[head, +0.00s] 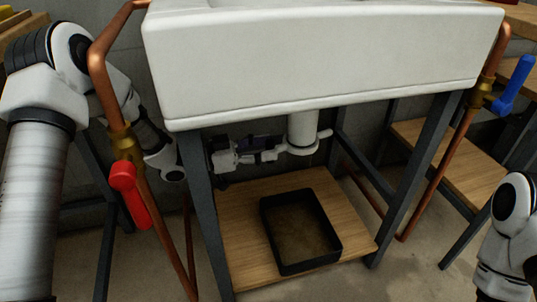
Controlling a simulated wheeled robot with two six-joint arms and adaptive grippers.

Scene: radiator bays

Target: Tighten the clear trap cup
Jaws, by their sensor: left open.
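A white drain pipe (303,128) hangs under the sink, and the pale trap cup (302,149) is at its lower end. The cup is small here, and I cannot make out its thread or how it is seated. My left arm comes in from the left and passes behind the sink's front left leg. My left gripper (273,149) is open under the sink, just left of the pipe and cup. I cannot tell whether its fingers touch them. My right arm shows at the lower right edge; its gripper is out of view.
A black tray (330,256) with a brownish bottom sits on the wooden shelf (236,232) below the trap. The white sink (320,62) overhangs it. Copper pipes with a red valve handle (130,195) and a blue one (514,84) flank the metal frame.

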